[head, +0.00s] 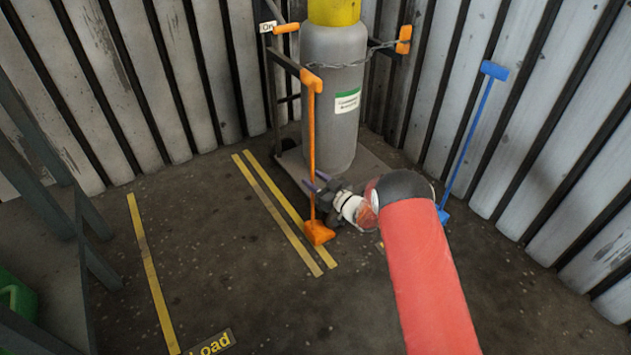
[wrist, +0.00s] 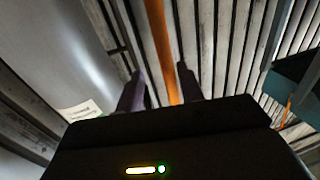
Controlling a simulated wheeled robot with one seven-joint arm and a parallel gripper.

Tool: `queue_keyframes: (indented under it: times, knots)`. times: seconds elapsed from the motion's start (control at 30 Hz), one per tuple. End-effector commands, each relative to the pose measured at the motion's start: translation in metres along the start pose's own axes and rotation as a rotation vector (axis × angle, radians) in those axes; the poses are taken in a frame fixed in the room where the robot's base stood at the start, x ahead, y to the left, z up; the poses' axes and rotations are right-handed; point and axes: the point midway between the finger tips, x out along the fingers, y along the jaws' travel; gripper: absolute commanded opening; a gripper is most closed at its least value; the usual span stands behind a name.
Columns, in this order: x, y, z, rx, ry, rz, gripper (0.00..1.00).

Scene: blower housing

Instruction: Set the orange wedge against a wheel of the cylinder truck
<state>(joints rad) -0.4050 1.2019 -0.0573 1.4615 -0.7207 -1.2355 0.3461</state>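The orange wedge (head: 318,232) stands on the floor at the foot of a long upright orange pole (head: 312,130) with an orange cross handle on top. The cylinder truck (head: 285,62) carries a grey gas cylinder (head: 330,110) held by a chain. I cannot make out its wheels clearly; my arm covers part of its base. My gripper (head: 316,184) is at the pole's lower part, above the wedge. In the wrist view the orange pole (wrist: 162,40) shows between the two purple fingertips, with a gap on the left, so the fingers are open.
A blue pole (head: 468,135) with a blue foot leans by the corrugated wall at right. Yellow floor lines (head: 285,215) run left of the wedge. A dark metal frame (head: 90,240) and a green object (head: 17,297) stand at far left.

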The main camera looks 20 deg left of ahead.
Motion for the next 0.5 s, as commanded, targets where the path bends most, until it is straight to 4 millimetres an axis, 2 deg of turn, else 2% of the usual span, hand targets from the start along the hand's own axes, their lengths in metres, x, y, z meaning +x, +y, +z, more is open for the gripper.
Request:
queue_keyframes:
  times: [0.17,0.27,0.5]
  knots:
    - [-0.002,-0.001,0.002,0.003,-0.005,0.0,0.38]
    - [-0.01,0.0,0.002,0.003,-0.005,0.001,0.38]
    - [-0.051,0.001,0.0,0.004,-0.003,0.003,0.38]
